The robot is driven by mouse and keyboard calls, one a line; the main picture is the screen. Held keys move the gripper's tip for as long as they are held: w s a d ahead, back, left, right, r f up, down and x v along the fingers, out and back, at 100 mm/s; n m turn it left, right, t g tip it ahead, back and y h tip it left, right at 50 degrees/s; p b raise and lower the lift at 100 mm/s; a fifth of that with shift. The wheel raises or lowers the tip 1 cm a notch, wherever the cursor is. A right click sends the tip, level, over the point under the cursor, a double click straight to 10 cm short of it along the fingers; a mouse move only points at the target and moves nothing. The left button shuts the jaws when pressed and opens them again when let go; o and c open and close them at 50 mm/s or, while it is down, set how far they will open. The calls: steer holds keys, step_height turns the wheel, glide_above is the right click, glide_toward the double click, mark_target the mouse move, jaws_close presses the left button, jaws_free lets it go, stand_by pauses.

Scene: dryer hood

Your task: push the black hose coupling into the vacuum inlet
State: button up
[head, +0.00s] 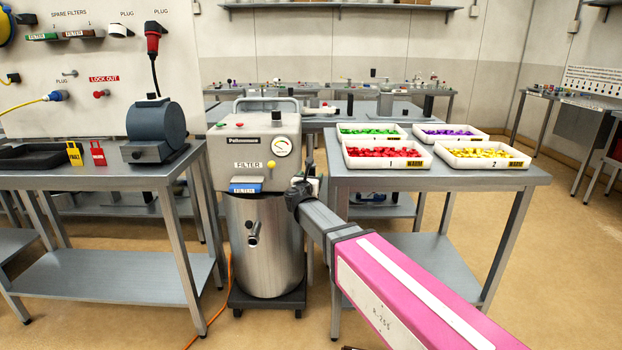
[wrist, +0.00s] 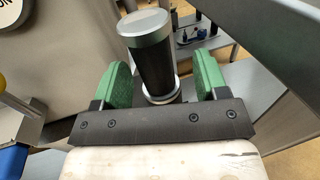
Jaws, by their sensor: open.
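In the wrist view, a black cylinder with a grey metal end cap, which looks like the hose coupling (wrist: 152,62), stands between my fingers. Its lower end meets a silver ring (wrist: 161,94), perhaps the inlet collar; how deep it sits I cannot tell. My gripper (wrist: 164,66) is open, with one green pad on each side of the coupling and visible gaps. In the head view, my gripper (head: 300,188) is at the right side of the grey vacuum (head: 252,150); the coupling cannot be made out there.
A steel table (head: 425,177) with trays of coloured pieces stands close to the right of the vacuum. Another bench (head: 80,178) with a dark blue cylindrical device (head: 156,122) stands on the left. A short pipe stub (head: 253,235) sticks out of the vacuum's drum. An orange cable lies on the floor.

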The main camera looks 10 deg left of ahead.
mark_target(312, 171)
steer(key=w, duration=0.4)
steer(key=shift+w+a, duration=0.1)
steer(key=shift+a, duration=0.15)
steer(key=c, duration=1.1)
steer(key=shift+c, duration=0.2)
steer(key=shift+r, duration=0.55)
steer(key=r, duration=0.1)
steer(key=s+r, duration=0.1)
steer(key=r, duration=0.1)
steer(key=shift+r, duration=0.2)
steer(key=s+a+r, duration=0.3)
steer(key=s+r, duration=0.3)
steer(key=s, duration=0.4)
steer(key=shift+s+r, duration=0.15)
steer(key=shift+r, duration=0.05)
steer(key=shift+a, duration=0.1)
